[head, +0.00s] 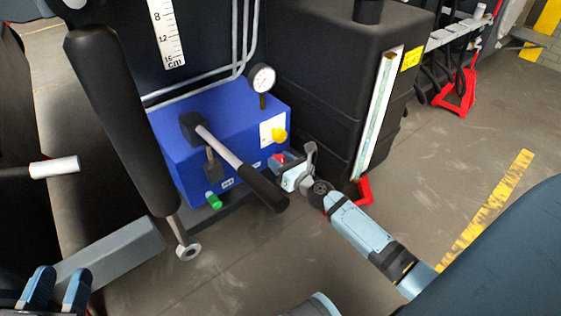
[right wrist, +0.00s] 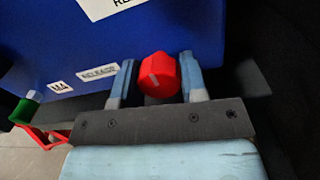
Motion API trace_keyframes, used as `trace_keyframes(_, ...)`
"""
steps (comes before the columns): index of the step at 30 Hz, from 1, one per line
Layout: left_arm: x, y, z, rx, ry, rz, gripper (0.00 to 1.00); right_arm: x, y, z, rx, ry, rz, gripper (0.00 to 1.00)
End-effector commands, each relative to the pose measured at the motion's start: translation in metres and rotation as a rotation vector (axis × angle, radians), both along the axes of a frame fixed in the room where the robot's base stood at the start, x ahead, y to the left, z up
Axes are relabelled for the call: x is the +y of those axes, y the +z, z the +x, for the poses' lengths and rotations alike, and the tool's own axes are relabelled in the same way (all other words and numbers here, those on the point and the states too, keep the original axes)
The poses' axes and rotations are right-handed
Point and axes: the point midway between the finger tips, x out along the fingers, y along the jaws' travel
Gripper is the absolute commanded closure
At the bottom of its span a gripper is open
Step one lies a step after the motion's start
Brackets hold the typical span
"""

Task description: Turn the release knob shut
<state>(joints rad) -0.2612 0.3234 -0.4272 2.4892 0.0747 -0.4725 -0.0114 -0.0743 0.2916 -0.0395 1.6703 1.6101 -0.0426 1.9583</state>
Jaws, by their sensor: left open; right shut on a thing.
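My left gripper (head: 60,285) is open and empty at the lower left of the head view, well away from the box.
A black-gripped pump lever (head: 262,188) slopes across the box front near my right gripper. A yellow knob (head: 279,135), gauge (head: 262,79) and green cap (head: 214,201) are on the box. A dark cylinder (head: 118,120) stands left; a black tank (head: 310,70) stands right. Floor in front is clear.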

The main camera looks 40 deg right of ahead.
Motion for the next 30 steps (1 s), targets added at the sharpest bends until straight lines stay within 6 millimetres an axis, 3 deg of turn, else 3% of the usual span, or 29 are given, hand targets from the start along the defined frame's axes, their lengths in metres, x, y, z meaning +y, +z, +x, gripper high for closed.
trace_keyframes(25, 0.0003, 0.0017, 0.0009, -0.008, 0.000, 0.002, 0.57, 0.0005, -0.0004, -0.0001, 0.004, 0.001, 0.035, 0.84)
trace_keyframes(26, 0.0003, 0.0017, 0.0009, -0.008, 0.000, 0.002, 0.57, 0.0005, -0.0004, -0.0001, 0.004, 0.001, 0.035, 0.53)
trace_keyframes(28, 0.0003, 0.0016, 0.0009, -0.008, 0.000, 0.002, 0.57, 0.0004, -0.0003, -0.0001, 0.004, 0.001, 0.034, 0.37)
trace_keyframes(30, 0.0002, 0.0016, 0.0008, -0.008, 0.000, 0.002, 0.57, 0.0004, -0.0004, 0.0000, 0.004, 0.001, 0.034, 0.35)
